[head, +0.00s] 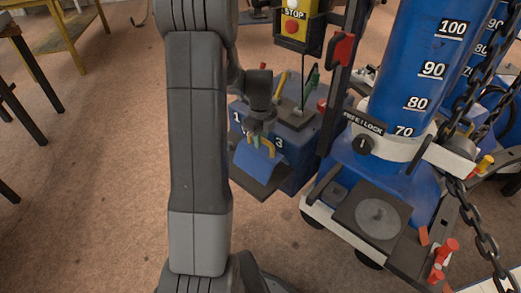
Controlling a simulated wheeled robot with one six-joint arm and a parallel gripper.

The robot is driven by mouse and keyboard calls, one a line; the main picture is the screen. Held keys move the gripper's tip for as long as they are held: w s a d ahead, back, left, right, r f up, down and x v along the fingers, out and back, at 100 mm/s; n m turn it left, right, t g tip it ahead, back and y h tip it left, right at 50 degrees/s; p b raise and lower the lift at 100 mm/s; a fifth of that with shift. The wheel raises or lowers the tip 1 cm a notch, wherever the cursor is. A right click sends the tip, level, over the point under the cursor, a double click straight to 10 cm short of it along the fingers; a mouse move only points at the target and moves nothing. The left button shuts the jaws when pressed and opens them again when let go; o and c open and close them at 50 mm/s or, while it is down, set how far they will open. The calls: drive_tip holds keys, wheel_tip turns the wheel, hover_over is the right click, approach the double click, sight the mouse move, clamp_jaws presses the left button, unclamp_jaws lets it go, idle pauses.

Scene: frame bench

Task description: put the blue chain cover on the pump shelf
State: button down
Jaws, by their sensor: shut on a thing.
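My gripper (260,130) is in the middle of the head view, pointing down in front of the blue pump box (295,166), which bears the numbers 1 and 3. It is shut on a blue piece, seemingly the blue chain cover (250,158), which shows as a tilted blue panel below the fingers. A dark flat plate (258,186), apparently the pump shelf, sticks out from the front of the pump box just below the blue piece. I cannot tell whether the two touch. The fingertips and the grip itself are small and partly hidden by my wrist.
A big blue column (418,55) with a white scale stands at right, with a hanging chain (488,250) beside it. A yellow STOP box (296,24) hangs above the pump. Red pegs (441,257) stand at lower right. Open floor (95,170) lies left.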

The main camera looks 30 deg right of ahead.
drive_tip(key=shift+f+b, duration=0.4)
drive_tip(key=shift+f, duration=1.5)
drive_tip(key=c, duration=1.4)
unclamp_jaws()
drive_tip(key=shift+o, duration=0.2)
wheel_tip(320, 180, up, 12)
drive_tip(key=p, duration=0.2)
drive_tip(key=shift+p, duration=0.3)
